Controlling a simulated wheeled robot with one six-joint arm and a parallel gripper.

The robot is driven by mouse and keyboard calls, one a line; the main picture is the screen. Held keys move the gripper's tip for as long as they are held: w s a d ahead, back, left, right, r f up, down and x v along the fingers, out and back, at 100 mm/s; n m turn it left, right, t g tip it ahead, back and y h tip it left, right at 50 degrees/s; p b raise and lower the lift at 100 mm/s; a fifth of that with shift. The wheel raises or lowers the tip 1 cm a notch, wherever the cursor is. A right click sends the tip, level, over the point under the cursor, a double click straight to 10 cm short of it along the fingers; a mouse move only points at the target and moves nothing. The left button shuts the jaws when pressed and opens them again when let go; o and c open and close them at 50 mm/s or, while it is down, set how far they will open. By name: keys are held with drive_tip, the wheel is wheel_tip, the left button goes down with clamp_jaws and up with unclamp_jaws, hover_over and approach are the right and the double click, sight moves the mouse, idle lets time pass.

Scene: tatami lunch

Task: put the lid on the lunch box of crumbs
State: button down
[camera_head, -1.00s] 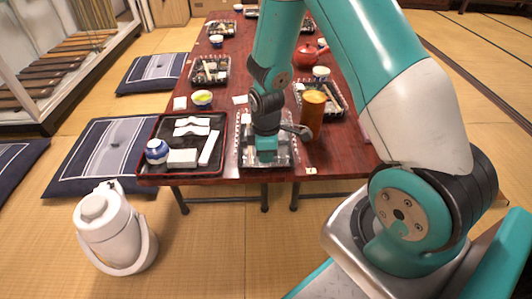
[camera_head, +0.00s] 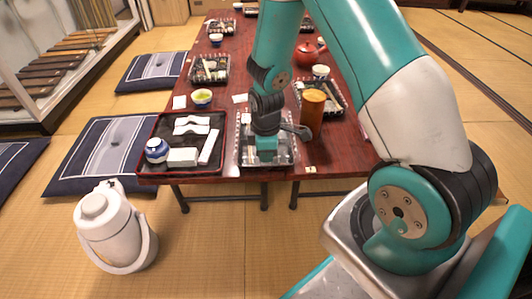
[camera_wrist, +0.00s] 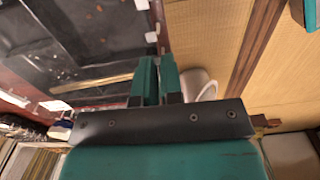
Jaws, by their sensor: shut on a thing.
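My gripper (camera_head: 266,158) is over the lunch box (camera_head: 247,142) at the near edge of the red-brown table. Its teal fingers (camera_wrist: 157,62) are close together in the wrist view, shut on the clear lid (camera_head: 287,157). The lid is see-through and lies over or just above the box; I cannot tell whether it touches the rim. The dark box also shows in the wrist view (camera_wrist: 90,35), with small pale crumbs inside. The gripped part of the lid is hard to make out, and my arm hides part of the box.
A brown cylinder (camera_head: 312,115) stands close on the right of the box. A black tray (camera_head: 150,171) with white pieces and a blue-and-white pot (camera_head: 157,150) lies on the left. More lunch boxes (camera_head: 210,68) stand farther back. A white jug (camera_head: 108,225) is on the floor.

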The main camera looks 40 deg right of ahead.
drive_tip(key=shift+f, duration=1.1)
idle(1.3)
drive_tip(key=c, duration=0.6)
unclamp_jaws()
drive_tip(key=shift+c, duration=0.2)
wheel_tip(320, 180, up, 8)
drive_tip(key=p, duration=0.7)
drive_tip(key=shift+p, duration=0.35)
drive_tip(key=shift+c, duration=0.4)
